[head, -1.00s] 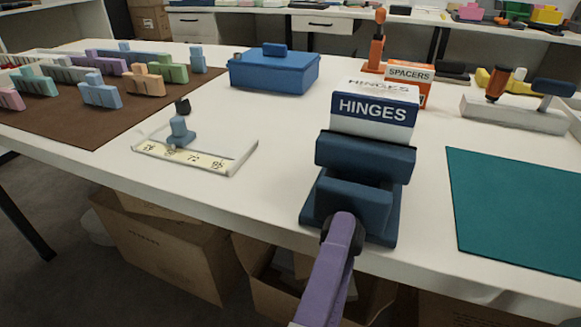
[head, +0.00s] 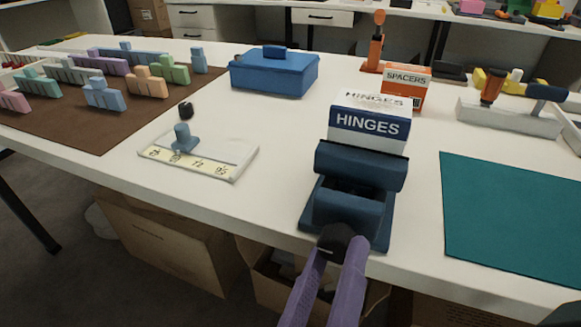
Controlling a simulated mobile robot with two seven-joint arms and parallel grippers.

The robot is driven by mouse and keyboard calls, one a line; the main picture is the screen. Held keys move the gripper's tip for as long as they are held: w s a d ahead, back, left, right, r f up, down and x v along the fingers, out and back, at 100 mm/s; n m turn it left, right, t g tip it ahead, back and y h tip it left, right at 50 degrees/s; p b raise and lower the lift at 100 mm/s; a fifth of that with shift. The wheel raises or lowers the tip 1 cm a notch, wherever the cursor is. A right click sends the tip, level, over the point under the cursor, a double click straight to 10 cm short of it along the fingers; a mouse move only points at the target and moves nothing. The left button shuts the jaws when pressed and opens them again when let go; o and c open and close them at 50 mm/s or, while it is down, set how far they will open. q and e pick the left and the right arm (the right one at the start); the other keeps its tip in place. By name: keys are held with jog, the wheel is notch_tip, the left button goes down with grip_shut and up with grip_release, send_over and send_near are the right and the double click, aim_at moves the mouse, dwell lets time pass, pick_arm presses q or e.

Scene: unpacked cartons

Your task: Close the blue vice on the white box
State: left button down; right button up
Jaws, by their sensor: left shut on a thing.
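The white box (head: 370,122), with a blue HINGES label, stands upright at the blue vice (head: 360,166). The vice's dark blue upper block is directly in front of the box and hides its bottom. I cannot tell whether it touches the box; any jaw behind the box is hidden. A lower front block (head: 345,212) of the vice sits nearer the table edge, with a dark gap between the two blocks. My left gripper (head: 337,240), with purple fingers, is shut on the dark vice handle at the vice's front.
An orange SPACERS box (head: 405,88) stands just behind the white box. A teal mat (head: 515,215) lies to the right. A white tray (head: 235,160) lies to the left, and a blue lidded box (head: 275,75) behind it. The table's front edge is close to the vice.

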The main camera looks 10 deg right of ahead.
pick_arm(q)
jog(key=m+p, duration=0.1)
jog(key=m, duration=1.1)
jog(key=shift+w+a+f+m+p, duration=0.1)
jog(key=shift+a+m+p, duration=0.05)
jog(key=shift+m+p, duration=0.2)
dwell(0.4)
jog(key=shift+c, duration=1.9)
grip_release()
jog(key=p+v, duration=0.1)
jog(key=v, duration=0.9)
jog(key=shift+p, duration=0.3)
